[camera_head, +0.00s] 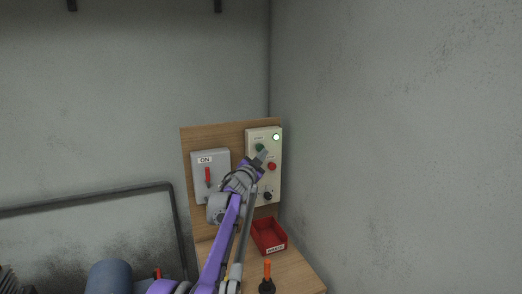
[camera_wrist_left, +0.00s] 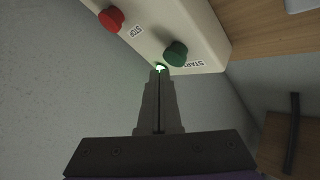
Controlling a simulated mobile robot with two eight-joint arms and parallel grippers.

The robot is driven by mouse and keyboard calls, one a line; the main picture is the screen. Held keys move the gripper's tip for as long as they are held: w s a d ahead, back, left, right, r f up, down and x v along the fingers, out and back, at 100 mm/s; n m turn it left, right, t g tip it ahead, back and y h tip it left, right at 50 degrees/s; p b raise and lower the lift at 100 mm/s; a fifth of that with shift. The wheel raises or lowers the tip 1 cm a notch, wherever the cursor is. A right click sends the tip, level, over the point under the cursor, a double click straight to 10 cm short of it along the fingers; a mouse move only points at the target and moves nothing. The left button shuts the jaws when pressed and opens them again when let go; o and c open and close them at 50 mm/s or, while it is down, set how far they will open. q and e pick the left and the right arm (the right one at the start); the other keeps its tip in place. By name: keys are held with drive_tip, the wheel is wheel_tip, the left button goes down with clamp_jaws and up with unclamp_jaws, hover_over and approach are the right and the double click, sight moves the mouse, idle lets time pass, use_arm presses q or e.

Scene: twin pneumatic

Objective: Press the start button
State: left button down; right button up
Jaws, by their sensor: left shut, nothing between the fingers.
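The green start button (camera_head: 260,147) is on the upper part of a cream control box (camera_head: 274,182) on a wooden board. In the left wrist view the button (camera_wrist_left: 176,52) stands out beside its START label (camera_wrist_left: 187,64). My left gripper (camera_head: 264,153) is shut and empty, its tips close to the button in the head view. In the left wrist view its fingertips (camera_wrist_left: 160,71) appear just beside and below the button; I cannot tell whether they touch it. My right gripper is not in view.
A lit round lamp (camera_head: 276,137) is at the box's upper right. The red stop button (camera_head: 272,166) and a black knob (camera_head: 267,196) are below. A grey switch box (camera_head: 210,160) marked ON stands left. A red bin (camera_head: 268,236) and an orange-handled tool (camera_head: 267,275) are on the bench.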

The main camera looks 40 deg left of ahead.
use_arm(q)
drive_tip(key=shift+s+d, duration=0.4)
drive_tip(key=shift+d, duration=0.35)
drive_tip(key=shift+s+d, duration=0.35)
drive_tip(key=shift+d, duration=0.4)
drive_tip(key=shift+s+d, duration=0.4)
drive_tip(key=shift+d, duration=0.35)
drive_tip(key=s+d+f+n+g, duration=0.25)
drive_tip(key=s+d+f, duration=0.35)
drive_tip(key=d, duration=0.3)
drive_tip(key=s+d+f+n+g, duration=0.2)
drive_tip(key=s+d+f+g, duration=0.25)
drive_tip(key=s+d, duration=0.3)
drive_tip(key=s+d+f+g+h, duration=0.3)
drive_tip(key=s+d+f, duration=0.6)
drive_tip(key=s, duration=0.3)
drive_tip(key=s+d+f+g+h, duration=0.2)
drive_tip(key=s+d+f+g, duration=0.1)
drive_tip(key=s+d+f, duration=0.7)
wheel_tip(320, 180, down, 2)
drive_tip(key=s, duration=0.2)
drive_tip(key=shift+s+d+f+h, duration=0.15)
drive_tip(key=shift+s+f+h, duration=0.15)
drive_tip(key=shift+h, duration=0.1)
drive_tip(key=shift+r+m, duration=0.1)
drive_tip(key=shift+m, duration=0.15)
